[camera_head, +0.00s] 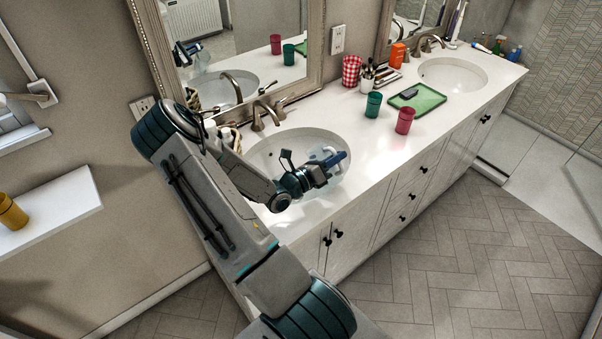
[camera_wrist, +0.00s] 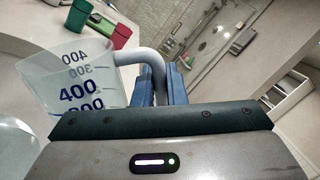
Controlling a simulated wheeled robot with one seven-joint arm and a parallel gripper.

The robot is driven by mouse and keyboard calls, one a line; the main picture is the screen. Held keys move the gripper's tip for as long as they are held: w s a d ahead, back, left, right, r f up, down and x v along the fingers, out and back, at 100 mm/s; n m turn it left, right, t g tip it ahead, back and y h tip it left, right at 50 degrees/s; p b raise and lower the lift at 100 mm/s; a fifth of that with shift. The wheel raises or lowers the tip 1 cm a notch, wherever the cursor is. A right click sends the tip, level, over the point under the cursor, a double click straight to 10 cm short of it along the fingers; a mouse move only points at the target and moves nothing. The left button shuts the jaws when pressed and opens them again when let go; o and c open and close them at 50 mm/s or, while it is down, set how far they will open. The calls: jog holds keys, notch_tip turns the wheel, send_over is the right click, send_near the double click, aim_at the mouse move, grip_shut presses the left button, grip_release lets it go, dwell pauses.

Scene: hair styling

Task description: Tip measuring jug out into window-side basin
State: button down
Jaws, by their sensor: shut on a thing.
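The measuring jug (camera_wrist: 75,88) is clear with blue numbers and a grey-white handle. My gripper (camera_wrist: 160,82) is shut on its handle. In the head view, the jug (camera_head: 329,152) and my gripper (camera_head: 334,162) are over the left-hand basin (camera_head: 270,152), the one nearer the window. The jug looks tilted against the room in the wrist view, but how far is hard to judge. No liquid can be made out in it. My arm hides part of the basin.
A faucet (camera_head: 265,112) stands behind this basin. On the counter to the right are a green cup (camera_head: 373,105), a red cup (camera_head: 405,120), a green tray (camera_head: 418,100) and a red checked cup (camera_head: 351,72). A second basin (camera_head: 452,76) lies further right.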

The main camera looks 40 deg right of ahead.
aim_at(343, 172)
jog(key=shift+s+f+m+y, duration=0.35)
jog(key=shift+s+m, duration=0.4)
jog(key=shift+m, duration=0.35)
jog(key=shift+s+f+m+g+b, duration=0.15)
jog(key=shift+s+f+m+b, duration=0.1)
jog(key=shift+s+m+b, duration=0.25)
jog(key=shift+s+f+m+g+b, duration=0.15)
jog(key=shift+s+f+m+b, duration=0.1)
jog(key=shift+s+m+b, duration=0.2)
jog(key=s+m+b, duration=0.1)
jog(key=s+f+m+b, duration=0.1)
jog(key=m, duration=0.1)
jog(key=s+f+m+y+b, duration=0.1)
jog(key=m, duration=0.1)
jog(key=shift+s+a, duration=0.1)
jog(key=shift+s, duration=0.05)
jog(key=shift+r, duration=0.15)
notch_tip(343, 172, up, 4)
jog(key=p, duration=0.3)
